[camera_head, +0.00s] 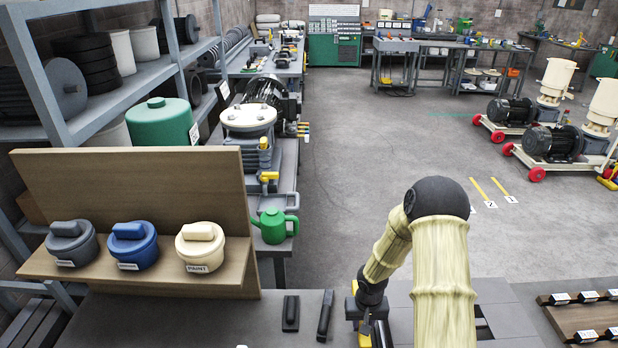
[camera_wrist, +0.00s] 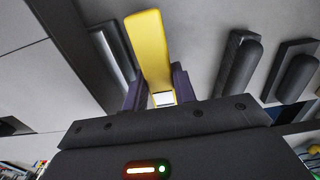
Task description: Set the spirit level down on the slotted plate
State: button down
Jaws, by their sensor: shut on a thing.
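A yellow bar, which I take to be the spirit level (camera_wrist: 150,48), stands out from between the dark fingers of my gripper (camera_wrist: 160,85) in the wrist view. A small white patch shows at its base. My gripper is shut on it. In the head view the gripper (camera_head: 368,316) is low over the grey bench, with yellow (camera_head: 365,340) below it. The grey panelled surface (camera_head: 508,320) right of my arm may be the slotted plate; my arm hides part of it. I cannot tell whether the level touches anything.
Two black tools, a block-like one (camera_head: 290,312) and a slim one (camera_head: 325,315), lie left of my gripper. A wooden shelf (camera_head: 225,272) with three lidded pots stands at the left. A rack with labelled black strips (camera_head: 585,318) is at the right edge. Grey bench lies bare around the tools.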

jog(key=shift+r, duration=0.15)
notch_tip(320, 180, up, 5)
jog(key=p, duration=0.5)
